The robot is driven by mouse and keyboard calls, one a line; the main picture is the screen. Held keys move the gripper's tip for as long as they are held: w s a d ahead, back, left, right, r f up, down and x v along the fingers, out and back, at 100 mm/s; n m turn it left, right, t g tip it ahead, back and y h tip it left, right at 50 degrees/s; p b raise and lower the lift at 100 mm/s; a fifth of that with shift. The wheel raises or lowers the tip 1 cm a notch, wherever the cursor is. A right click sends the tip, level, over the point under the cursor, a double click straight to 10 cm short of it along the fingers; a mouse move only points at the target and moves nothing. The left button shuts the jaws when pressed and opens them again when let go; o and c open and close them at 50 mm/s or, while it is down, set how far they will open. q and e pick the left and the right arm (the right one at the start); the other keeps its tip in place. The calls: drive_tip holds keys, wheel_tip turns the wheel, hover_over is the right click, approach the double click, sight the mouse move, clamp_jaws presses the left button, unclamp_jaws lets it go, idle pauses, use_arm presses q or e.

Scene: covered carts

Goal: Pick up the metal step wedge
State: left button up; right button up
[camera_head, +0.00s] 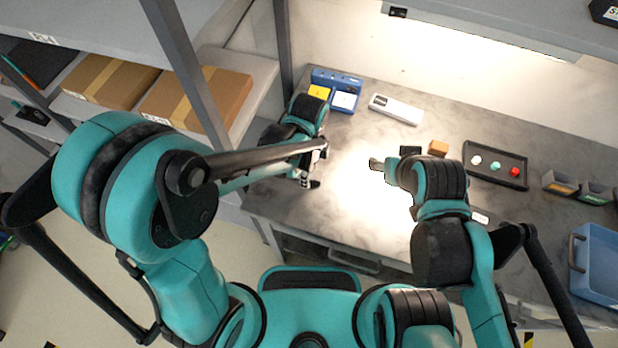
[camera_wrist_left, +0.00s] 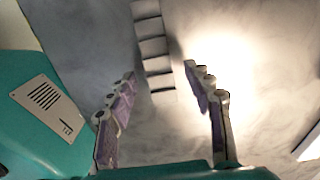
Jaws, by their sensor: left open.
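The metal step wedge (camera_wrist_left: 152,42) is a grey bar with several steps, seen in the left wrist view on the worktop. It runs from the top edge down to between my left fingertips. My left gripper (camera_wrist_left: 160,74) is open, with one finger on either side of the wedge's near end; I cannot tell whether they touch it. In the head view my left gripper (camera_head: 312,168) is over the front left of the worktop, and I cannot make out the wedge there. My right gripper (camera_head: 377,163) is over the middle of the worktop, its jaws unclear.
The grey worktop (camera_head: 275,200) holds a blue bin with a yellow part (camera_head: 335,88), a white device (camera_head: 396,108), an orange block (camera_head: 438,148) and a black tray (camera_head: 494,164) with coloured knobs. A blue crate (camera_head: 598,262) is at right. A grey post (camera_head: 283,45) stands left.

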use_arm(q)
drive_tip(key=shift+f, duration=0.55)
clamp_jaws()
drive_tip(key=shift+r, duration=0.1)
